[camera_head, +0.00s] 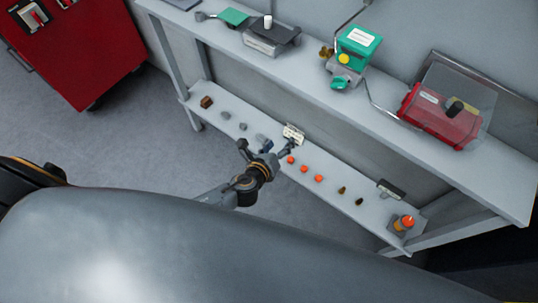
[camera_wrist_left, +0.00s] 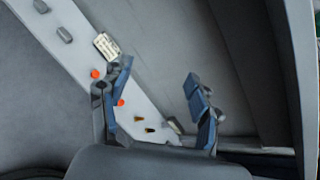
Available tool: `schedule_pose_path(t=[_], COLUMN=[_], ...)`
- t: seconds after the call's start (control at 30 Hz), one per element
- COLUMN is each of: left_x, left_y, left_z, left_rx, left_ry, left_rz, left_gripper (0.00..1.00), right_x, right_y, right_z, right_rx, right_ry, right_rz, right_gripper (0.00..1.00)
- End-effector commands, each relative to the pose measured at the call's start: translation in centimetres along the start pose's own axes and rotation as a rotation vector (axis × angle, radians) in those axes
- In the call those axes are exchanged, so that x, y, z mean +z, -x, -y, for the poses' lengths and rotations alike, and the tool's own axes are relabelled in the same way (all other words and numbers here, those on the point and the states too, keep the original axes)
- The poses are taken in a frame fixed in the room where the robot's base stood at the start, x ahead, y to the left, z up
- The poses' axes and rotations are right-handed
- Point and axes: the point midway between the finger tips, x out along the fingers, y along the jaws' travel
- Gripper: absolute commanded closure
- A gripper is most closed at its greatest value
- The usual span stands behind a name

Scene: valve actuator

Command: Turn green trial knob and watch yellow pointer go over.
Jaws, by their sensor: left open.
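The green actuator box (camera_head: 359,40) with a white label stands on the upper shelf in the head view. A small yellow part (camera_head: 344,58), seemingly the pointer, shows on its front; which way it points is too small to tell. A green round knob (camera_head: 341,83) sits low at its front, just above the shelf. My left gripper (camera_head: 267,146) is open and empty, over the lower shelf, left of and well below the knob. In the left wrist view its two fingers (camera_wrist_left: 157,84) are spread apart, with the lower shelf behind; the knob is not seen there. My right gripper is not in view.
The lower shelf (camera_head: 229,107) holds small grey, orange and dark pieces and a white tag (camera_head: 293,133). On the upper shelf (camera_head: 306,73), a grey device (camera_head: 268,39) stands left and a red box with clear cover (camera_head: 440,117) right. A red cabinet (camera_head: 75,50) stands far left.

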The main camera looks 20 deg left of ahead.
Motion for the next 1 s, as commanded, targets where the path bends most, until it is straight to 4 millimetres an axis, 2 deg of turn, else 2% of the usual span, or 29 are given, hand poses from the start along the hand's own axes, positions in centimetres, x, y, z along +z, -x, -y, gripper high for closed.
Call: schedule_pose_path(t=[0.1, 0.3, 0.5, 0.77, 1.0], left_x=[-1.4, -2.9, -3.6, -3.6, -3.8], left_y=[-0.2, -0.3, -0.2, -0.2, 0.0], left_z=[-2.0, -4.3, -5.3, -5.3, -5.3], left_rx=[0.045, 0.100, 0.124, 0.126, 0.121], left_ry=[0.087, 0.195, 0.242, 0.246, 0.261], left_rz=[-0.032, -0.063, -0.076, -0.077, -0.082], left_gripper=[0.38, 0.38, 0.38, 0.38, 0.78], right_x=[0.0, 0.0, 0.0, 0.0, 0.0], right_y=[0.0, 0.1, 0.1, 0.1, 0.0], right_z=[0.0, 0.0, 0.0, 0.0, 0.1], right_rx=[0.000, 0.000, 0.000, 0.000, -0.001], right_ry=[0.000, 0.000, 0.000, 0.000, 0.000], right_rz=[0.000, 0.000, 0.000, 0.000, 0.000], right_gripper=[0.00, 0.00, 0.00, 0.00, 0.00])
